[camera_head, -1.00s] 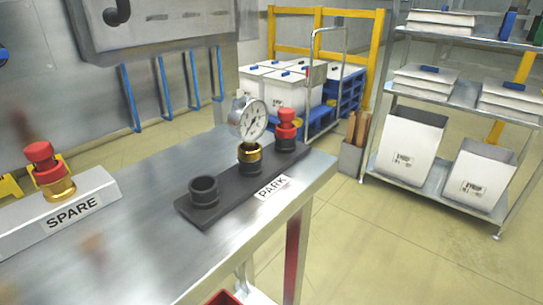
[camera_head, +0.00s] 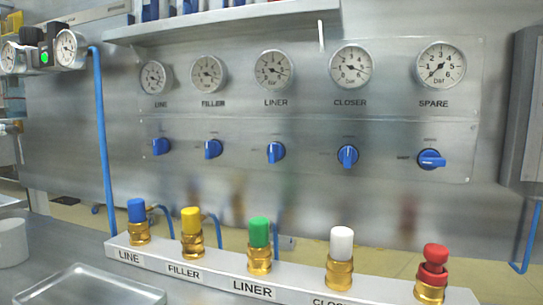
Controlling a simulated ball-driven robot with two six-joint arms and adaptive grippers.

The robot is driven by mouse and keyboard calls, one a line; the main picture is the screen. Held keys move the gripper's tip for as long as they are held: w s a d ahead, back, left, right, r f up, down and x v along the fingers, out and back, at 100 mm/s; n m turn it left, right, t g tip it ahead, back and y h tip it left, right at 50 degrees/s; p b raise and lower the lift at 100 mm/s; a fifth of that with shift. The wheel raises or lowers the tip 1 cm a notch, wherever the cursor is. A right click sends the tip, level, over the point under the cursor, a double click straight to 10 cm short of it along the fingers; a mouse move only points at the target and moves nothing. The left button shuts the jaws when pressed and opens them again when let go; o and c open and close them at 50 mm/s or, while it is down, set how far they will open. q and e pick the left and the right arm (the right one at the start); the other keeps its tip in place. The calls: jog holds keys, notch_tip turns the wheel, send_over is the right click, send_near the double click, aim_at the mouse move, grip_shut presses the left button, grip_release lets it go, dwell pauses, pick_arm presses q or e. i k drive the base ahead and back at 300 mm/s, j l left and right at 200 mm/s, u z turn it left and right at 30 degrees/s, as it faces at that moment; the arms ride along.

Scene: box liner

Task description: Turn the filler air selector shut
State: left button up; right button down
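The filler air selector (camera_head: 213,149) is a blue knob on the steel panel, second from the left, below the gauge labelled FILLER (camera_head: 209,74). Its handle looks closer to upright than sideways. The gauge's needle is too small to read exactly. The spare selector (camera_head: 431,159) at the far right of the row has its handle lying sideways, unlike the others. Neither of my grippers is in view.
Other blue selectors flank it: line (camera_head: 161,146), liner (camera_head: 275,152) and closer (camera_head: 347,156). Below, a labelled rail (camera_head: 210,276) carries brass fittings with coloured caps, including the yellow filler cap (camera_head: 191,220). A metal tray (camera_head: 90,287) lies at lower left.

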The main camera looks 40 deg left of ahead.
aim_at(213, 148)
jog(key=u, duration=1)
jog(key=j, duration=0.1)
